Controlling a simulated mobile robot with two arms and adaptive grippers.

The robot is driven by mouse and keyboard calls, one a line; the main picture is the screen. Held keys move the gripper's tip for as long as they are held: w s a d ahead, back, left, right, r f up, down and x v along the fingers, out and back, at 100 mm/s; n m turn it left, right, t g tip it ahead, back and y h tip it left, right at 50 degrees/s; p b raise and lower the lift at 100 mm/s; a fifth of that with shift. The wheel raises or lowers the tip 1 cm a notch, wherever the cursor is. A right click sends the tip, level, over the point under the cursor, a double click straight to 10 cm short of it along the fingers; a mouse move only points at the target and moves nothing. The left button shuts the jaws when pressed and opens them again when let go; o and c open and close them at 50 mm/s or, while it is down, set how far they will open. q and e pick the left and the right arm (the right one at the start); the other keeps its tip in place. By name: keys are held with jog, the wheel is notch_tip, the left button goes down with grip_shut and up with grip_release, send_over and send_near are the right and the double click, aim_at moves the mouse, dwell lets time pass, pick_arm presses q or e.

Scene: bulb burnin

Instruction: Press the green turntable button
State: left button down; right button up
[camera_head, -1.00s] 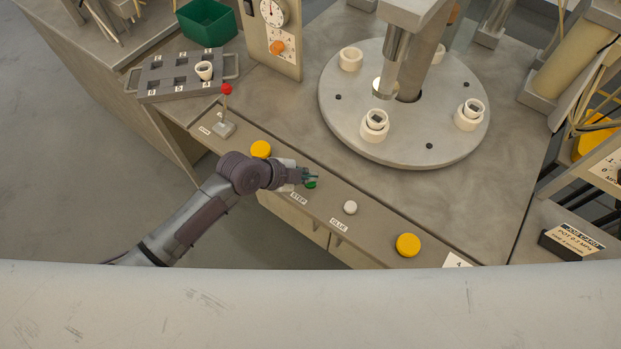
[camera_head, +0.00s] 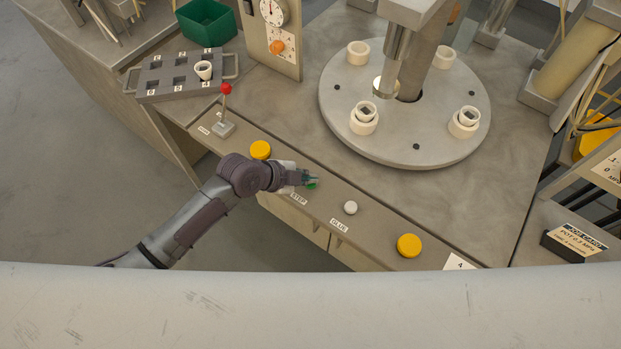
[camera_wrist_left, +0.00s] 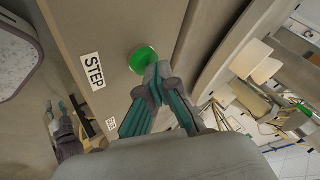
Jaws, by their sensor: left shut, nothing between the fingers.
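The green button (camera_head: 313,183) sits on the sloped control panel above the STEP label (camera_head: 299,199), partly hidden by my left gripper in the head view. It also shows in the left wrist view (camera_wrist_left: 144,60) beside the STEP label. My left gripper (camera_head: 308,178) is shut and empty, its fingertips at the button's edge; I cannot tell whether they touch it. The round turntable (camera_head: 440,150) stands behind the panel and carries several white cups.
A white button (camera_head: 350,207) by the GLUE label and yellow buttons (camera_head: 408,245) (camera_head: 260,149) share the panel. A red-knobbed lever (camera_head: 225,105) stands left. A grey rack (camera_head: 188,95) holds a white cup. A press column stands over the turntable.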

pick_arm(q)
jog(key=shift+r+p, duration=0.75)
jog(key=shift+r, duration=0.15)
notch_tip(320, 180, up, 5)
jog(key=p, duration=0.4)
jog(key=shift+s, duration=0.1)
dwell(0.6)
